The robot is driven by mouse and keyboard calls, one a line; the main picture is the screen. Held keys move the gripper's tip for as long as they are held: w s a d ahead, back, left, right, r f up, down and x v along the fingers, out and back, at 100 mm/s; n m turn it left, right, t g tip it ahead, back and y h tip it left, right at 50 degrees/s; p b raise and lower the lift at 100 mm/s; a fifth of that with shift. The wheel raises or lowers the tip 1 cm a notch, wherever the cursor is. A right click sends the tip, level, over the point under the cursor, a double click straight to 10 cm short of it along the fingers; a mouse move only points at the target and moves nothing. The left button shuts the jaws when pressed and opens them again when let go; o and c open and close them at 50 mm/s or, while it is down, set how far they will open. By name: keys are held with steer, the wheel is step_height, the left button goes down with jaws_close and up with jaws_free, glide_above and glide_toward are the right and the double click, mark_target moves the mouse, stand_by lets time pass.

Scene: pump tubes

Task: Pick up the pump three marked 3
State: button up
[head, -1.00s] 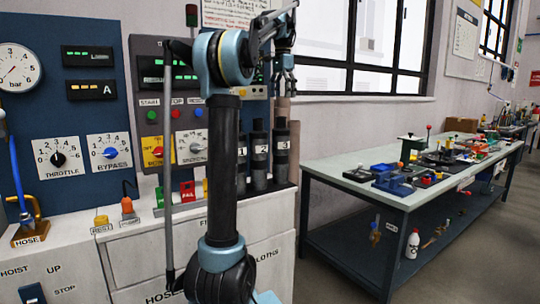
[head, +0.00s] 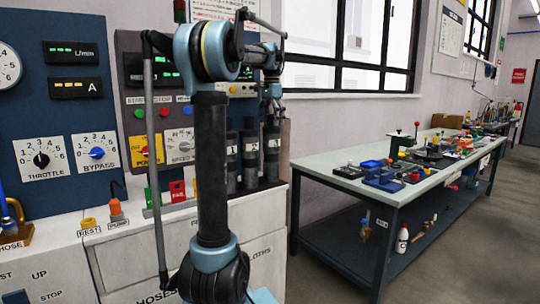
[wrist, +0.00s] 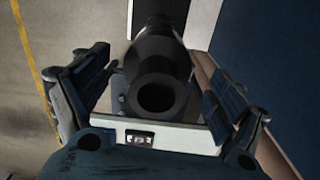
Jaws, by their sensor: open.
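Pump three (head: 271,165), a dark upright cylinder with a white label, is the rightmost of the three pumps beside the control panel. My gripper (head: 273,104) is directly over its top in the head view, pointing down. In the wrist view a dark pump with a round open top (wrist: 157,95) lies between the two spread fingers of my gripper (wrist: 160,92). The fingers show gaps on both sides of it, so it is not held. Its number is not readable there, and its lower part is hidden.
Pump two (head: 250,165) and pump one (head: 232,168) stand close on the left. The control panel (head: 130,125) is behind and left of my arm. A workbench (head: 345,160) with several tools is on the right.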

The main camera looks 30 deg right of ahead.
mark_target(271, 134)
steer(key=shift+f, duration=2.65)
steer(key=c, duration=2)
jaws_close()
steer(key=shift+r, duration=0.15)
